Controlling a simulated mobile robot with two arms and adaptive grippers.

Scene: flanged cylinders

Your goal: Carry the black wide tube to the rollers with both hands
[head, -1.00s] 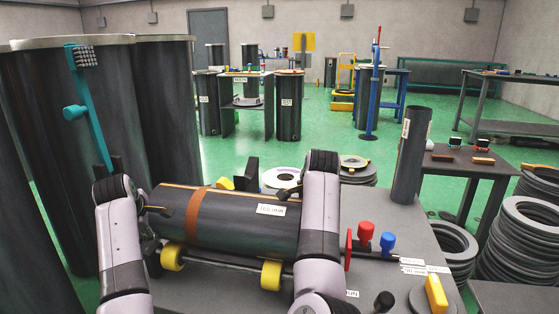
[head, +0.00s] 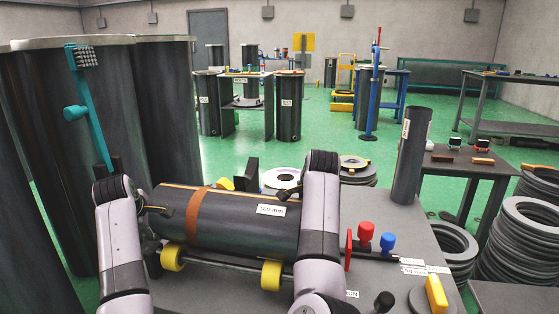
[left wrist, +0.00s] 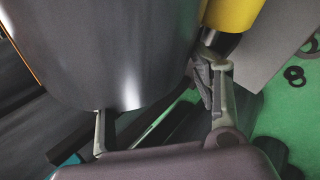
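The black wide tube (head: 245,222) lies on its side in the middle of the head view, with an orange-brown band and a white label. It is at the rollers (head: 172,257), which have yellow wheels; whether its weight rests on them I cannot tell. My left gripper (head: 153,212) is at the tube's left end. In the left wrist view, its fingers (left wrist: 157,105) are spread wide, with the dark tube (left wrist: 110,50) just in front and between them. Contact is unclear. My right arm crosses the tube's right end; its fingers are mostly hidden there.
A grey bench (head: 370,215) carries an upright dark tube (head: 410,155), red and blue knobbed parts (head: 366,232) and a yellow block (head: 436,295). Tall dark cylinders (head: 165,120) stand close on the left. Stacked grey rings (head: 520,245) stand at right.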

